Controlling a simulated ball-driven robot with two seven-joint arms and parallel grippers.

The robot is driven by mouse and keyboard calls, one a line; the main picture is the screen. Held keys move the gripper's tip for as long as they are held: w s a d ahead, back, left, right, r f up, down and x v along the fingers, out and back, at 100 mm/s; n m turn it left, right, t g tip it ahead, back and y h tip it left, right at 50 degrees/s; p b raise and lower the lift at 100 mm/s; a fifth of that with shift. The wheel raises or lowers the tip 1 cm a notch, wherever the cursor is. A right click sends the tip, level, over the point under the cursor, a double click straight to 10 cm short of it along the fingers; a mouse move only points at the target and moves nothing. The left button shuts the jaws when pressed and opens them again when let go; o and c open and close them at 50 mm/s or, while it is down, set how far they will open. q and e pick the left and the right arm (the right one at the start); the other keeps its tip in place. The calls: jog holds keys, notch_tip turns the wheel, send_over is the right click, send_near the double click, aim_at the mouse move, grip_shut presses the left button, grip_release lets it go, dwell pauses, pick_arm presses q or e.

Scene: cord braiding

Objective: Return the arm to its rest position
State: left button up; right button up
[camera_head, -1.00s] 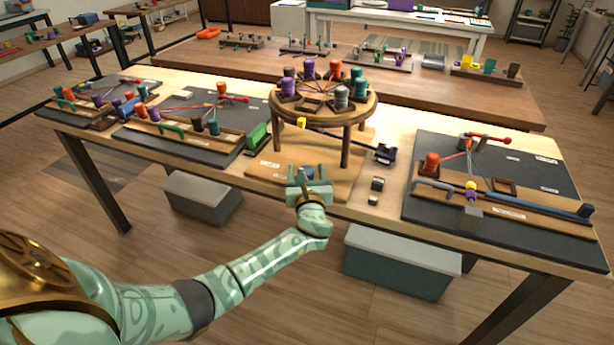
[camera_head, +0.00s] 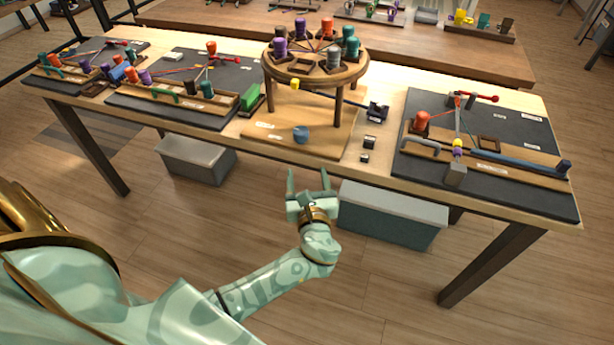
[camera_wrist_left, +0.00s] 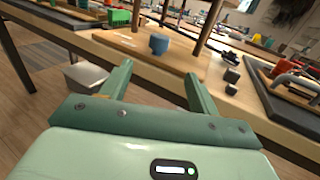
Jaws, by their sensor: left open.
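My left gripper (camera_head: 308,182) is pale green, open and empty. It is in front of the table's near edge, apart from the table, with its fingers pointing toward it. In the left wrist view the two spread fingers (camera_wrist_left: 157,78) have nothing between them. My left arm reaches in from the lower left of the head view. A small blue cylinder (camera_head: 301,134) stands on the wooden base board (camera_head: 262,131) of the round braiding stand (camera_head: 290,77). The cylinder also shows beyond the fingers in the left wrist view (camera_wrist_left: 158,44). My right gripper is not seen.
The wooden table (camera_head: 345,172) carries dark mats with bobbin boards at left (camera_head: 215,75) and right (camera_head: 520,185). Small dark blocks (camera_head: 367,148) sit near the front edge. Grey bins (camera_head: 390,215) stand on the floor beneath. The floor before the table is clear.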

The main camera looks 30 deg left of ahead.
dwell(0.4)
pick_arm(q)
notch_tip(320, 180, down, 16)
jog(key=s+d+n+g+h, duration=0.2)
jog(key=d+n+g+h, duration=0.1)
jog(key=n+h, duration=0.35)
jog(key=s+d+f+n+g+h, duration=0.1)
jog(key=s+f+n+g+h, duration=0.4)
jog(key=s+f, duration=0.55)
jog(key=s+f+n+g, duration=0.1)
jog(key=s+f+n, duration=0.45)
jog(key=s, duration=0.45)
jog(key=s+f+n+g, duration=0.2)
jog(key=s+f+n, duration=0.35)
jog(key=s, duration=0.35)
jog(key=s+a+f+n+g, duration=0.1)
jog(key=s+f+n+g, duration=0.1)
jog(key=s, duration=1.7)
jog(key=shift+f+g, duration=0.4)
jog(key=shift+g, duration=0.1)
jog(key=shift+a, duration=0.1)
